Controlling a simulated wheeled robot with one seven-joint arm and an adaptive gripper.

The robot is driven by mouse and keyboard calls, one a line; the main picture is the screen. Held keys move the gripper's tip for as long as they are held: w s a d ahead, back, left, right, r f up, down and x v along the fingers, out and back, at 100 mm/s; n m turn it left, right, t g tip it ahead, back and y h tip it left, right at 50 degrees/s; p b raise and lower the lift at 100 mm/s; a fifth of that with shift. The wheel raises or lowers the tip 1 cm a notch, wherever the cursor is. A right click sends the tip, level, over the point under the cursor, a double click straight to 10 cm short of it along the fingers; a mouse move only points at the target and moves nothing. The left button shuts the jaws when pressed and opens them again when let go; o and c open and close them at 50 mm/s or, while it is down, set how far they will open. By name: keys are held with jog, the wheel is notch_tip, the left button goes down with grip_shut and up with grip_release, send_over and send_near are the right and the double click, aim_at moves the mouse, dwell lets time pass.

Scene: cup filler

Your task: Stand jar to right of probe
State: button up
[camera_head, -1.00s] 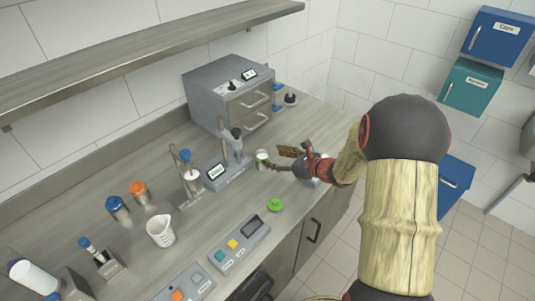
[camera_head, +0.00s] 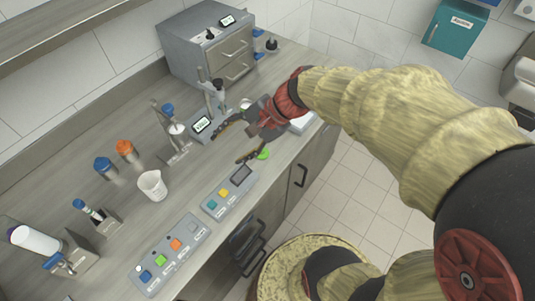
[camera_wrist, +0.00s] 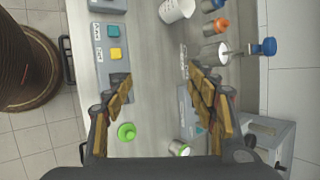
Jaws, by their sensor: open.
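A small jar with a green rim (camera_head: 245,103) stands on the counter at the right end of the meter, partly hidden by my gripper. In the wrist view the jar (camera_wrist: 179,148) shows at the bottom, near the base of my right-hand finger. A dark probe (camera_head: 219,90) hangs on a stand at the meter with a small display (camera_head: 202,124). My gripper (camera_head: 236,141) is open and empty above the counter, in front of the meter. Its fingers are spread wide in the wrist view (camera_wrist: 160,79), with bare counter between them.
A green lid (camera_wrist: 126,131) lies by the counter's front edge. A button panel (camera_head: 229,192), a white beaker (camera_head: 152,185) and a stand with a blue knob (camera_head: 168,109) are to the left. Counter between beaker and panel is clear.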

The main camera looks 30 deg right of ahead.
jog(key=s+d+r+n+h, duration=0.1)
jog(key=s+r+n+h, duration=0.2)
jog(key=s+n, duration=0.3)
jog(key=s+d+r+n+t+h, duration=0.1)
jog(key=s+d+r+n+h, duration=0.1)
jog(key=s+n, duration=0.4)
jog(key=shift+d+r+n+h, duration=0.25)
jog(key=shift+r+n+h, duration=0.25)
jog(key=shift+r+h, duration=0.3)
jog(key=shift+d, duration=0.15)
